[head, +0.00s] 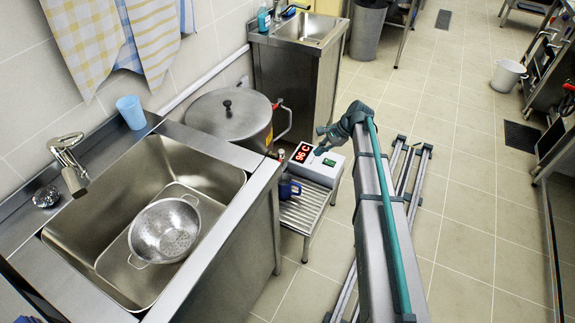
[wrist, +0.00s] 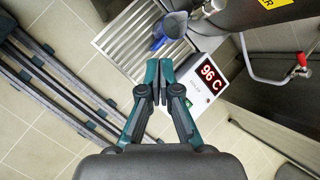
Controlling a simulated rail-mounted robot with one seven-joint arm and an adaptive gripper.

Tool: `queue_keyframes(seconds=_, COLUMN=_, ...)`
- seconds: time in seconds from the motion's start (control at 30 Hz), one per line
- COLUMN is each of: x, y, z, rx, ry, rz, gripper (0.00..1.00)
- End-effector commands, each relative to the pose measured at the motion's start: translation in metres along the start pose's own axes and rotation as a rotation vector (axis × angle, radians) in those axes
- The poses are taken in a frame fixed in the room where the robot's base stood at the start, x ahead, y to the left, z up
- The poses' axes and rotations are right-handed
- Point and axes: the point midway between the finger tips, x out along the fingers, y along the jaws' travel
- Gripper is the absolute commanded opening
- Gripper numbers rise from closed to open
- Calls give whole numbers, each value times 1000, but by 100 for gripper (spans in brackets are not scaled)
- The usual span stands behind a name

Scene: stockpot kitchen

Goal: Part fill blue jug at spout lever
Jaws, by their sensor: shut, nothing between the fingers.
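The blue jug (head: 289,188) stands on a slatted metal stand, below the front of the large lidded stockpot (head: 220,118). In the wrist view the jug (wrist: 157,40) is partly hidden and lies beyond my fingertips. The spout and its lever are hard to make out at the pot's base. My gripper (wrist: 158,80) is shut and empty, with its fingertips together, above the stand's edge and beside the white control box. In the head view my gripper (head: 323,142) hangs above that box, to the right of the jug and apart from it.
The white control box (head: 318,165) reads 96 C in red. The slatted stand (head: 304,212) has bare room in front. A sink (head: 120,232) with a colander (head: 165,230) is at left, a light blue cup (head: 131,112) behind it.

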Motion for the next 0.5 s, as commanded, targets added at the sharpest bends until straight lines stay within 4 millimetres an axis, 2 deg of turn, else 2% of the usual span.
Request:
queue_keyframes(seconds=0.1, x=-1, y=-2, z=12, rx=237, ry=-69, rz=-31, gripper=0)
queue_keyframes(seconds=0.2, x=-2, y=-6, z=20, rx=383, ry=-106, rz=-38, gripper=0)
queue_keyframes(seconds=0.33, x=-2, y=-7, z=22, rx=494, ry=-121, rz=-35, gripper=0)
queue_keyframes(seconds=0.5, x=5, y=-8, z=23, rx=533, ry=-121, rz=-30, gripper=0)
